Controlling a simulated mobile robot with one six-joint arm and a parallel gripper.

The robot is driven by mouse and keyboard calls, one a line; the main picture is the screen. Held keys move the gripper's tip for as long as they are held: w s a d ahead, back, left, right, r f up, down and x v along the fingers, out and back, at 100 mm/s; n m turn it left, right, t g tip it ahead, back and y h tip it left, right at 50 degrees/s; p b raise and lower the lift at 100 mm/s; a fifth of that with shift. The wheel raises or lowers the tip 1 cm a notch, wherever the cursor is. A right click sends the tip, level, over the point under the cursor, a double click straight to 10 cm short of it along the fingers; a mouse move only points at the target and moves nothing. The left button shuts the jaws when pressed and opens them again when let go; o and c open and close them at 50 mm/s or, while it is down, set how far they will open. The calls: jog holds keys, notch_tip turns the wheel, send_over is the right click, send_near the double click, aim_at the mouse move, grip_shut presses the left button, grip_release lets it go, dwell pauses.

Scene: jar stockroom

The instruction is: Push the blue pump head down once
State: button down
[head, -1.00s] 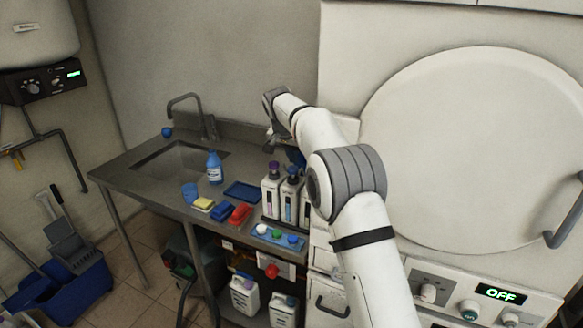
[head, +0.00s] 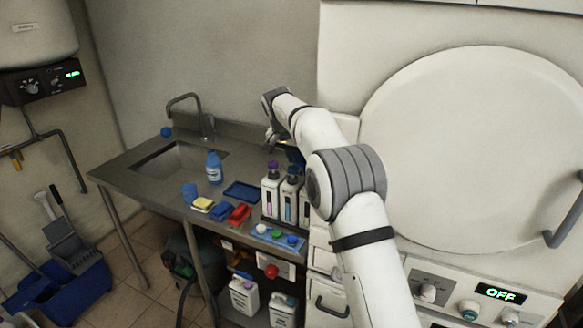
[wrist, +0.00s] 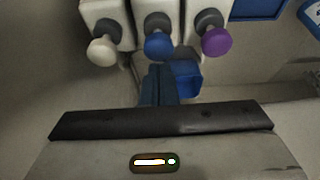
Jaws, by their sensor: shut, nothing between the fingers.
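The blue pump head (wrist: 158,44) is in the middle of a row of three bottles in the wrist view, between a white pump head (wrist: 102,50) and a purple one (wrist: 215,41). My gripper (wrist: 158,72) is shut and empty, its fingertips just below the blue head in that picture. I cannot tell whether they touch it. In the head view, the blue head (head: 293,171) tops the middle bottle beside the purple head (head: 273,166). My arm hides the third bottle's top and most of my gripper there.
The bottles stand at the right end of a steel counter (head: 140,168) beside a large white machine (head: 470,150). A blue container (wrist: 187,78) is beside my fingers.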

aim_at(293, 167)
jog(key=shift+f+b, duration=0.8)
jog(key=shift+f, duration=0.65)
jog(key=shift+r+p, duration=1.2)
jog(key=shift+r, duration=0.2)
jog(key=shift+r, duration=0.1)
notch_tip(293, 167, up, 6)
jog(key=p, duration=0.5)
